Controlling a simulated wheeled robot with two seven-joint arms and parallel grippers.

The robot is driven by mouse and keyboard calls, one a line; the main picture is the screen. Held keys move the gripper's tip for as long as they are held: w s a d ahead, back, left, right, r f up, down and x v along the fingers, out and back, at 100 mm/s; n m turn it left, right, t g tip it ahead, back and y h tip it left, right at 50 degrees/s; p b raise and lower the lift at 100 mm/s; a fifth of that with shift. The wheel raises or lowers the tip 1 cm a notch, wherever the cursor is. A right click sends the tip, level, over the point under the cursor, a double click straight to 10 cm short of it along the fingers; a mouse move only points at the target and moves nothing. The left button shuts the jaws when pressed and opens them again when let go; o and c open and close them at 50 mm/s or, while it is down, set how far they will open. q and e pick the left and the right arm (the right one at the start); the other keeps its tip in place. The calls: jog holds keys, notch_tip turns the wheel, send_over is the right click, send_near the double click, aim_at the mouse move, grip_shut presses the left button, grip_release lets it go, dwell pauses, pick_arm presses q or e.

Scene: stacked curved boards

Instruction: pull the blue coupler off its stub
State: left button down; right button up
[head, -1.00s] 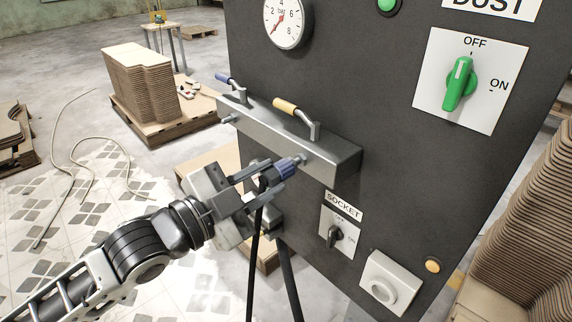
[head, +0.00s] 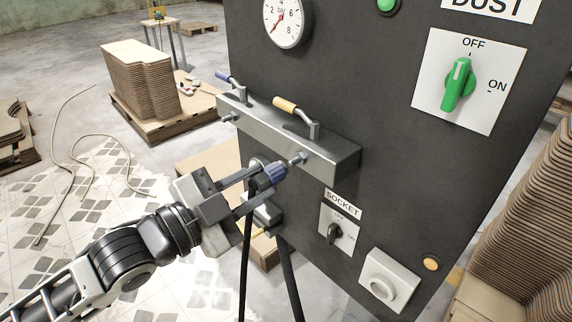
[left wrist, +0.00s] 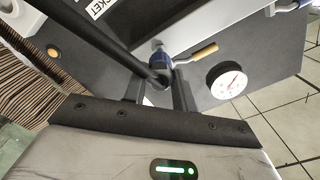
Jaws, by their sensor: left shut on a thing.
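The blue coupler (head: 274,173) is on the end of a black hose (head: 246,255). It is held in my left gripper (head: 264,182), with one finger on each side. The metal stub (head: 298,158) under the yellow lever shows more of its length than before, just up and right of the coupler. I cannot tell whether the two still touch. In the left wrist view the coupler (left wrist: 161,62) sits between the fingertips, partly hidden by the hose (left wrist: 105,35). My right gripper is not in view.
The grey manifold (head: 330,160) carries a yellow lever (head: 290,108), a blue lever (head: 229,80) and a bare left stub (head: 229,117). Below are a socket switch (head: 333,234) and a second black hose (head: 288,280). Stacked boards (head: 140,78) stand far left.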

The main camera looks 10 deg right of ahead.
pick_arm(q)
jog(key=shift+p+v, duration=0.35)
jog(key=shift+v, duration=1.6)
